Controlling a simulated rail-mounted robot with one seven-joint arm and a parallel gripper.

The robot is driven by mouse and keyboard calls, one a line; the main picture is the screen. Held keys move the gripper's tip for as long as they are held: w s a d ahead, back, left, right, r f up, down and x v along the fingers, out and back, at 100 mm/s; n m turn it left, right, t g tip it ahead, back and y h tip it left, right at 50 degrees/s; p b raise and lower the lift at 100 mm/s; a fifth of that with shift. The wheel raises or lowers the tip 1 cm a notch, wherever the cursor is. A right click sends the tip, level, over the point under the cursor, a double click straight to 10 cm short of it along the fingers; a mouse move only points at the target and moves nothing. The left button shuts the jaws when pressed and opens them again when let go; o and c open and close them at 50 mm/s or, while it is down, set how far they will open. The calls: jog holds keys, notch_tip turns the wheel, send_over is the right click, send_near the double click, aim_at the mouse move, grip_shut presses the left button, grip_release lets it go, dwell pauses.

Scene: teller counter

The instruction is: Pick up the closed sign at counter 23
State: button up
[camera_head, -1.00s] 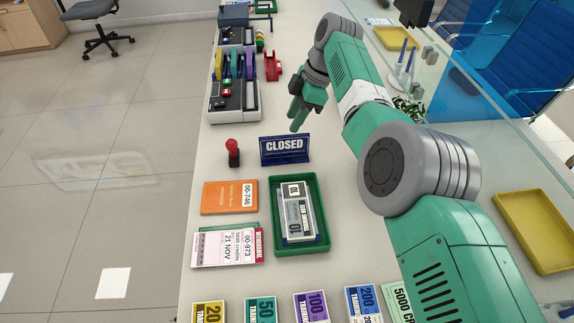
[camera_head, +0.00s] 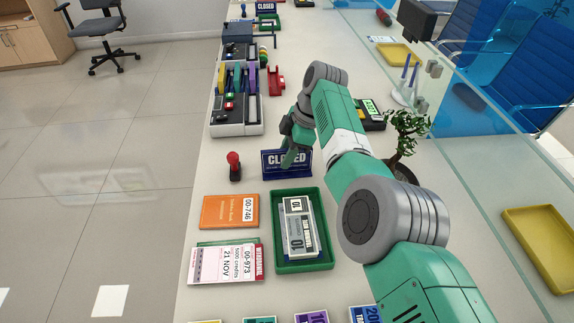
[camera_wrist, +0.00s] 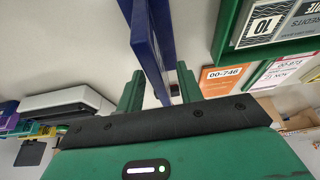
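A dark blue sign with white "CLOSED" lettering (camera_head: 273,164) stands upright on the counter, behind the green tray. My gripper (camera_head: 292,152) is at the sign's right part, with its green fingers in front of some of the lettering. In the wrist view the blue sign (camera_wrist: 150,45) rises edge-on between the two green fingers of my gripper (camera_wrist: 158,92). The fingers are apart, with gaps visible on both sides of the sign. Another CLOSED sign (camera_head: 266,7) stands at the far end of the counter.
A red-handled stamp (camera_head: 234,166) stands just left of the sign. The green tray (camera_head: 303,266) holds banknote bundles, with an orange booklet (camera_head: 229,211) and slips (camera_head: 226,262) to its left. A potted plant (camera_head: 405,140) stands to the right, near the glass screen.

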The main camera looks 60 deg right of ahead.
jog(key=shift+f+b, duration=0.25)
jog(key=shift+b, duration=0.05)
dwell(0.5)
grip_shut()
